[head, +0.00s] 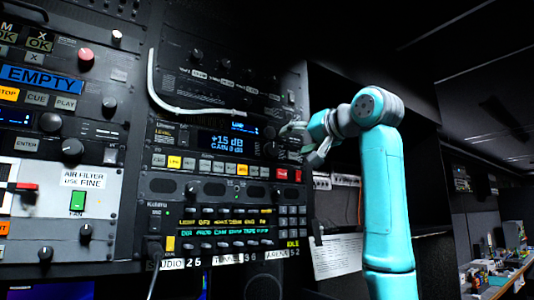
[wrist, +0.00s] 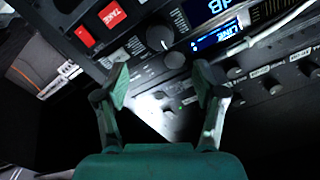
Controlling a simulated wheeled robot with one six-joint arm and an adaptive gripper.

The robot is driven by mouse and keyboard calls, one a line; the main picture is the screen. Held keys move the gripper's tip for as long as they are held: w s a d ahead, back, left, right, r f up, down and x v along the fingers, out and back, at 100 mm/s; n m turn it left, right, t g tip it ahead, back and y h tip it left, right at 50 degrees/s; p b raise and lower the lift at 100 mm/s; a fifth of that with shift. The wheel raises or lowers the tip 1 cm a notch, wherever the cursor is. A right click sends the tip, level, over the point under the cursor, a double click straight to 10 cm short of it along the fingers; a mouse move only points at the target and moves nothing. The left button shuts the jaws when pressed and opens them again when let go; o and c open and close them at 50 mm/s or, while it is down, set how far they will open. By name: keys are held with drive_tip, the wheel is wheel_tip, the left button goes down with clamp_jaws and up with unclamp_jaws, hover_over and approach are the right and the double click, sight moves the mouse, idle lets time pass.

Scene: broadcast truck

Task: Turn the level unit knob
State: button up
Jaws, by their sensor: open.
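The level unit (head: 222,142) is a black rack panel with a blue display reading "+15 dB" and "GAIN 0 dB". Its dark knob (head: 270,149) is at the right end of the display, close to my gripper (head: 299,143). The knobs lie beyond the fingertips, in line with the gap; I see no contact.
A red TAKE button (head: 282,174) ends the button row below the display. A white cable (head: 185,107) hangs above the unit. Racks with more knobs and buttons lie left, including an AIR FILTER panel (head: 60,208). A dark opening is behind my arm.

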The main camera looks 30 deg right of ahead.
sight(273, 150)
drive_tip(key=w, duration=1)
drive_tip(key=shift+w, duration=0.25)
drive_tip(key=c, duration=1.1)
